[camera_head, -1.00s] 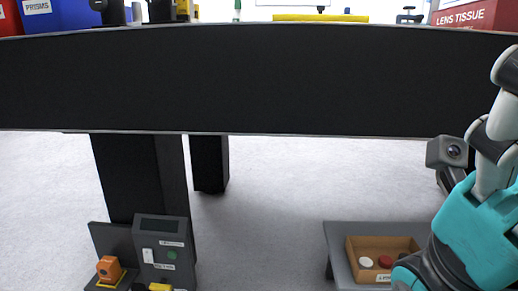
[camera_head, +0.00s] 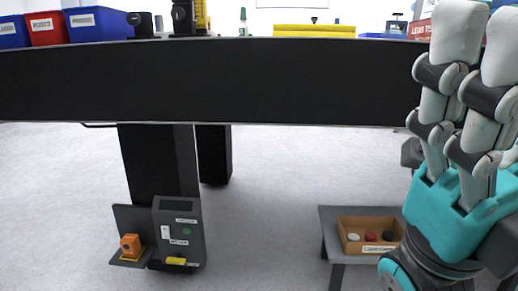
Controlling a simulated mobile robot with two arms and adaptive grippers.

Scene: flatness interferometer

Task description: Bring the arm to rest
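My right gripper (camera_head: 478,42) is at the right edge, large and close to the camera. Its teal palm is low and its pale grey, dark-jointed fingers point up past the bench edge. Two fingers show side by side, partly cut off by the frame; I cannot tell whether they are open or shut. Nothing held shows between them. My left gripper is not in view.
The bench's black front edge (camera_head: 215,84) spans the view, with blue and red bins (camera_head: 47,29) on top. A grey control box (camera_head: 180,232) stands below left. A low grey table (camera_head: 328,222) beside my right arm holds a wooden tray (camera_head: 345,236).

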